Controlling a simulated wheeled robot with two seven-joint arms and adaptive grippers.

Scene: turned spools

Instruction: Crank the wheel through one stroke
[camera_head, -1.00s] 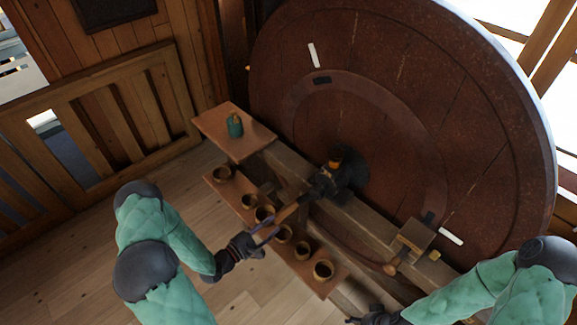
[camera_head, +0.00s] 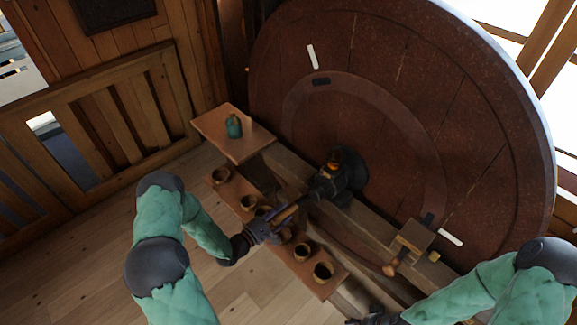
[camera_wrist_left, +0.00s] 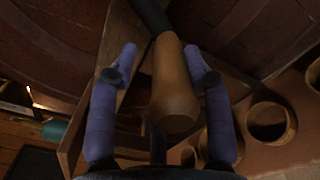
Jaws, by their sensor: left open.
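The large brown wheel (camera_head: 400,110) stands upright at the back right, with a white mark near its top and another at its lower right. A dark crank (camera_head: 335,183) at its hub carries a wooden handle (camera_head: 288,212). My left gripper (camera_head: 270,222) is open at the handle's free end. In the left wrist view, the handle (camera_wrist_left: 175,90) lies between the two purple fingers (camera_wrist_left: 165,75), with gaps visible on both sides. My right gripper (camera_head: 372,320) is cut off at the bottom edge, and its fingers cannot be made out.
Several small cups, one of them a brown cup (camera_head: 323,271), stand on a low wooden shelf (camera_head: 318,287) beneath the handle. A teal bottle (camera_head: 234,127) stands on a small board (camera_head: 215,125). A wooden block with a knob (camera_head: 390,270) sits on the beam at right. A wooden railing (camera_head: 95,130) is at left.

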